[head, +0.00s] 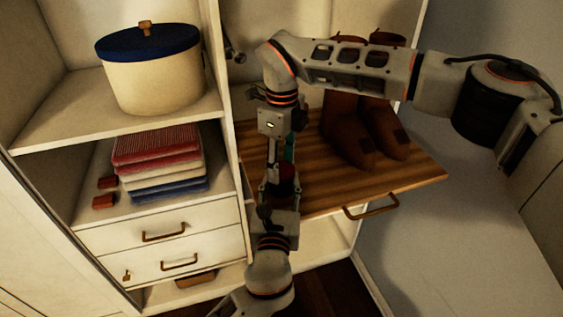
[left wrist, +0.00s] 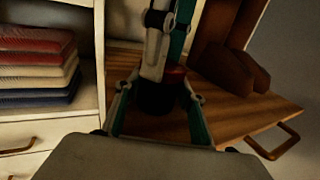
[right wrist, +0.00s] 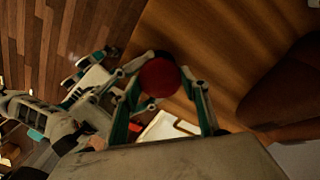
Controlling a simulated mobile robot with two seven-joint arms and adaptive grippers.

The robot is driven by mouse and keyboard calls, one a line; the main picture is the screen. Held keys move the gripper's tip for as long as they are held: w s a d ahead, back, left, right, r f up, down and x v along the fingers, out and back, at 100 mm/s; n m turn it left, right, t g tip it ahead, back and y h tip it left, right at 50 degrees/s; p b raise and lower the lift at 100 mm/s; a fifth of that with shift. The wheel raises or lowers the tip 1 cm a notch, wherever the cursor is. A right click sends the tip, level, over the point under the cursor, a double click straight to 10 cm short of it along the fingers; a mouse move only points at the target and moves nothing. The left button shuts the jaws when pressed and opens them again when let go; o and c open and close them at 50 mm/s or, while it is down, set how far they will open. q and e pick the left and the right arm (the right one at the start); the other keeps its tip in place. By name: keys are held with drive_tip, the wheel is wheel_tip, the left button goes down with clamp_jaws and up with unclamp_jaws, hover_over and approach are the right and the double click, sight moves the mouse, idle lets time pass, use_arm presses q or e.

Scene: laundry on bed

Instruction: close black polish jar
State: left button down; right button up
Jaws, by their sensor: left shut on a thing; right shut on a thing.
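The polish jar has a dark body (left wrist: 155,100) and a dark red lid (left wrist: 174,76). In the left wrist view it stands upright between the fingers of my left gripper (left wrist: 157,108), which is shut on the body. My right gripper (head: 283,163) reaches down from above and is shut on the lid. The round red lid top (right wrist: 159,77) shows between its fingers in the right wrist view. The lid sits at the top of the jar; whether it is fully seated I cannot tell. In the head view the jar (head: 287,187) is partly hidden by the grippers.
A pulled-out wooden shelf (head: 420,178) with a handle lies behind the jar, with brown boots (head: 349,135) on it. Folded cloths (head: 160,165) and a cream container with a blue lid (head: 150,75) stand on the shelves at left. Drawers (head: 160,232) are below.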

drive_tip(key=m, duration=0.9)
drive_tip(key=shift+m, duration=0.3)
drive_tip(key=m, duration=0.9)
drive_tip(key=shift+m, duration=0.3)
drive_tip(key=o, duration=0.8)
